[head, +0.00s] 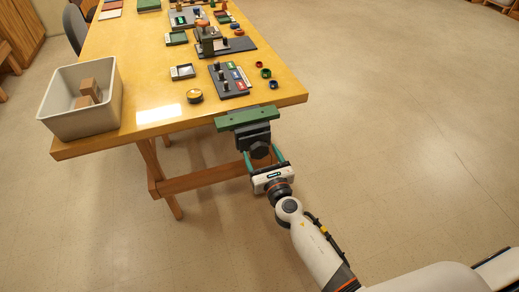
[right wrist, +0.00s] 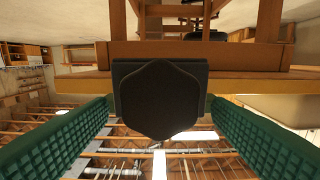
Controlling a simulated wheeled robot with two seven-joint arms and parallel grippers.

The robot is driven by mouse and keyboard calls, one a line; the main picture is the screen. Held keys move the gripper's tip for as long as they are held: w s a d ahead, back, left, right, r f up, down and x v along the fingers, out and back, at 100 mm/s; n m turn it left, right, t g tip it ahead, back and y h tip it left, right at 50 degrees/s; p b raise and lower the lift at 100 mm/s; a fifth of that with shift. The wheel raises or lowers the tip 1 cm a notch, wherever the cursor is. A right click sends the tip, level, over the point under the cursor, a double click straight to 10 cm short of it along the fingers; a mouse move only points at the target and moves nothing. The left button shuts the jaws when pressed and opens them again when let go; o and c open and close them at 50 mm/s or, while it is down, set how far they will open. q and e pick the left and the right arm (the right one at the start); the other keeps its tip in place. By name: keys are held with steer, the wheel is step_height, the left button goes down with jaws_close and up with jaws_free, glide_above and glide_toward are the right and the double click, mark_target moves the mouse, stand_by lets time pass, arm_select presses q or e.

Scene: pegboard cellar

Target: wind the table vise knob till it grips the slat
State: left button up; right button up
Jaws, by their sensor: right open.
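The table vise (head: 251,133) is a dark block fixed at the near edge of the yellow table. A green bar (head: 247,117) lies across its top; I cannot tell whether this is the slat or a part of the vise. The dark knob (head: 259,150) faces my right arm and shows in the right wrist view as a dark six-sided face (right wrist: 158,100). My right gripper (head: 263,156) is open, its green ribbed fingers on either side of the knob. In the right wrist view, gaps show between knob and fingers. My left gripper is not in view.
A pale bin (head: 80,122) with wooden blocks (head: 88,92) stands at the table's left corner. Small trays, a dark board with pegs (head: 229,82), coloured rings and a yellow-topped round piece (head: 195,96) lie on the table (head: 130,65). The floor at right is clear.

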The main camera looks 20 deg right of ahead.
steer(key=shift+w, duration=1.2)
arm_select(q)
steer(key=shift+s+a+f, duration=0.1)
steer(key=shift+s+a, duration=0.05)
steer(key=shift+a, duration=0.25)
arm_select(e)
steer(key=c, duration=1)
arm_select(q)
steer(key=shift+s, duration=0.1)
arm_select(e)
steer(key=shift+o, duration=0.2)
steer(key=shift+f, duration=0.1)
